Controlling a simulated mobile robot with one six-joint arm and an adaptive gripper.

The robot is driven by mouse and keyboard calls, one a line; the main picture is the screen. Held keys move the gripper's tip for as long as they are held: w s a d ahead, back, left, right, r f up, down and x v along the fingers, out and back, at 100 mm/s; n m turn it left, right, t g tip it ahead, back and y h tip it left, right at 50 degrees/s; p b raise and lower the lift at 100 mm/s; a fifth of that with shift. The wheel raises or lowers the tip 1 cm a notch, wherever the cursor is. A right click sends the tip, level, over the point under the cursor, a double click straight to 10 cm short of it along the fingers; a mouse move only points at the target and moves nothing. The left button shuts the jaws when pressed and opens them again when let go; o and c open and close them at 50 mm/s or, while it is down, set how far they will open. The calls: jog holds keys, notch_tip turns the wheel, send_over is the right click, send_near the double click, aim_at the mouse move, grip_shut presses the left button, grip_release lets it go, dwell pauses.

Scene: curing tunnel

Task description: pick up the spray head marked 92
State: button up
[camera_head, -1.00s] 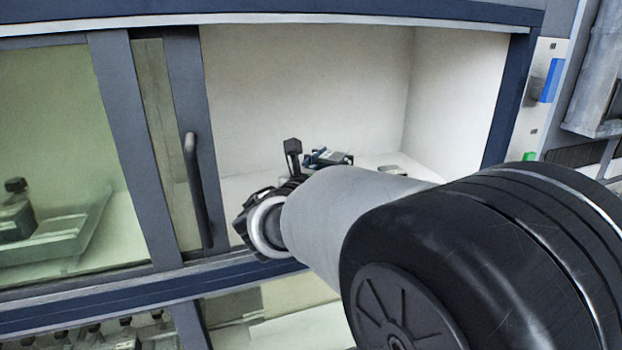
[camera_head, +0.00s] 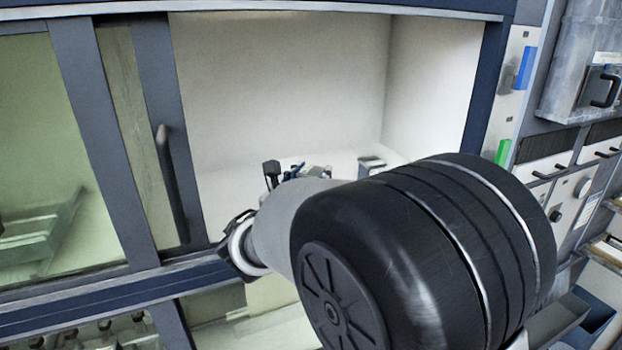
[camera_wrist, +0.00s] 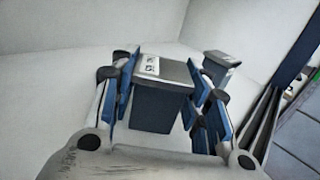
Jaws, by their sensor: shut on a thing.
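In the wrist view my gripper (camera_wrist: 160,84) has its blue-padded fingers on both sides of a dark grey box-shaped spray head (camera_wrist: 158,108) and is shut on it. A pale label with dark marks is on its top, too small to read for certain. I cannot tell whether it touches the white floor. A second similar grey block (camera_wrist: 222,64) stands apart, behind and to the right. In the head view my gripper (camera_head: 302,172) is partly hidden behind my arm inside the white chamber, and the second block (camera_head: 371,163) stands to its right.
A sliding glass door with a dark handle (camera_head: 172,185) borders the opening on the left. The dark blue frame sill (camera_head: 110,293) runs below. A panel with blue and green parts (camera_head: 503,150) and drawers are on the right. The chamber's back is clear.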

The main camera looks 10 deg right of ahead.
jog(key=o, duration=1.5)
